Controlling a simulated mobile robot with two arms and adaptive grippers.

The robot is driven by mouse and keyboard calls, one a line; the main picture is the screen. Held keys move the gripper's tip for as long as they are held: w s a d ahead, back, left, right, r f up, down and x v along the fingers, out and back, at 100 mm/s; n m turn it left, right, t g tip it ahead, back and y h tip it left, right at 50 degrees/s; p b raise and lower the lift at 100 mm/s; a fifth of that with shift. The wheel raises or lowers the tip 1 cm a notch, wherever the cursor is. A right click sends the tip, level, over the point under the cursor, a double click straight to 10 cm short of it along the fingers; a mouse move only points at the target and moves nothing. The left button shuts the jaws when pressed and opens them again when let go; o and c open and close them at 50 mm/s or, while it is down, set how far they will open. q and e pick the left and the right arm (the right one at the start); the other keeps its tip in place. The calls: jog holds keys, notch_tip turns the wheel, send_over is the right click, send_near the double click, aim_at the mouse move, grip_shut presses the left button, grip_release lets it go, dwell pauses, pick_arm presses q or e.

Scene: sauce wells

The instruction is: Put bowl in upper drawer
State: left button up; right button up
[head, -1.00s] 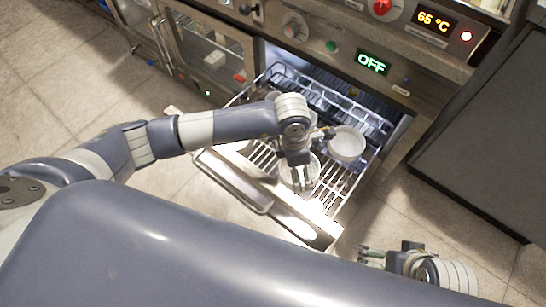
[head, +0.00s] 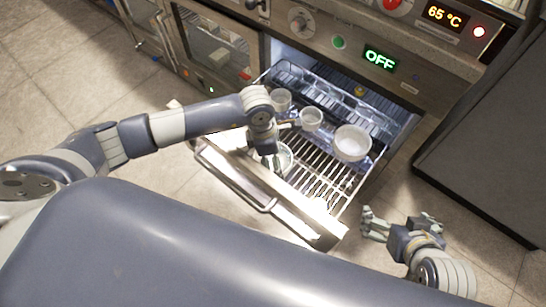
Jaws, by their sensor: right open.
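The drawer (head: 232,178) is pulled out, with a wire rack inside. A white bowl (head: 352,143) sits on the right side of the rack. Two smaller pale bowls, one in the middle (head: 311,119) and one at the back left (head: 281,100), stand behind it. Another pale bowl (head: 287,157) is near the drawer's front left, partly hidden by my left gripper (head: 273,163). My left gripper points down at this bowl; whether its fingers grip it I cannot tell. My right gripper (head: 401,219) is open and empty, outside the drawer at the right.
The control panel above the drawer has knobs, an "OFF" display (head: 380,60) and a 65 °C display (head: 445,16). A glass-doored cabinet (head: 212,50) stands to the left. A dark cabinet (head: 485,140) borders the right. Tiled floor is clear in front.

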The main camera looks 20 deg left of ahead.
pick_arm(q)
jog(key=shift+f, duration=0.1)
jog(key=o, duration=1)
jog(key=shift+c, duration=0.2)
pick_arm(e)
jog(key=shift+w+a+r, duration=0.15)
jog(key=shift+w+r, duration=0.15)
jog(key=shift+w, duration=0.1)
pick_arm(q)
notch_tip(320, 180, up, 12)
jog(key=a+p, duration=0.1)
jog(key=p, duration=0.1)
jog(key=shift+s+a+p, duration=0.35)
jog(key=shift+s, duration=0.05)
pick_arm(e)
jog(key=s+d+f+g+h, duration=0.1)
jog(key=s+g, duration=0.3)
jog(key=s, duration=0.4)
jog(key=shift+s+d+f, duration=0.35)
jog(key=shift+d+f, duration=0.1)
jog(key=shift+d, duration=0.45)
